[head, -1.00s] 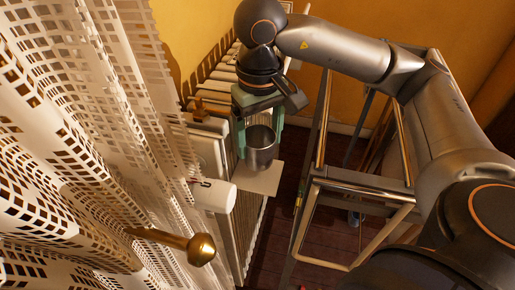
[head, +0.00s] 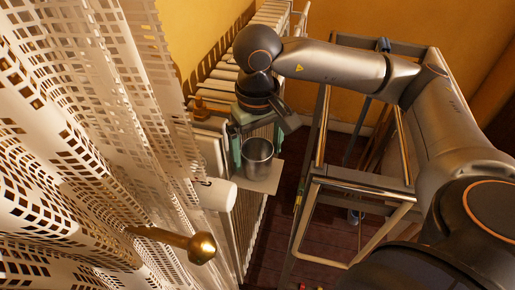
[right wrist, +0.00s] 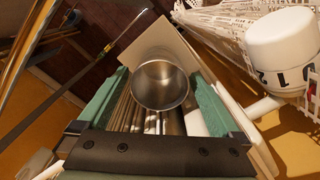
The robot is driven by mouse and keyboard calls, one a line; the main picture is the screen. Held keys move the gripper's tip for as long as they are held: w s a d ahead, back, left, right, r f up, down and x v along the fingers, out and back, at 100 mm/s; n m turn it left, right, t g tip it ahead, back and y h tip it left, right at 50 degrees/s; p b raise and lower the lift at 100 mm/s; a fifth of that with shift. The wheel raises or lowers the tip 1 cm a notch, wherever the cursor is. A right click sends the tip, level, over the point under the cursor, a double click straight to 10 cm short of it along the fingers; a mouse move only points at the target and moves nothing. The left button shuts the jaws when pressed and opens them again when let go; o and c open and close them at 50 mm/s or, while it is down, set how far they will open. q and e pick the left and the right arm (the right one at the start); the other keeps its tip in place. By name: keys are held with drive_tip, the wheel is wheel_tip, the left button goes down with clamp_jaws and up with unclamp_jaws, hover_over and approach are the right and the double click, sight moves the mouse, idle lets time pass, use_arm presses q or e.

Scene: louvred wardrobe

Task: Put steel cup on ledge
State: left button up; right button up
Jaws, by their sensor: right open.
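The steel cup (head: 258,161) is upright and appears to stand on the pale square ledge (head: 265,183) beside the radiator. In the right wrist view the cup (right wrist: 162,86) shows its open mouth, with the ledge (right wrist: 163,40) behind it. My right gripper (head: 257,158) is open, with its green fingers on either side of the cup. In the right wrist view a gap shows between the cup and the fingers (right wrist: 158,100). The cup's contact with the ledge is hard to see. My left gripper is not in view.
A white radiator (head: 212,140) runs along the wall, with a white thermostat knob (head: 214,195) near the ledge. A perforated curtain (head: 90,130) and brass rod end (head: 201,248) stand left. A metal-framed rack (head: 352,190) stands right of the ledge.

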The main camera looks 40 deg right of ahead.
drive_tip(key=shift+r, duration=0.1)
wheel_tip(320, 180, up, 12)
drive_tip(key=p, duration=0.1)
idle(0.4)
drive_tip(key=shift+a, duration=0.1)
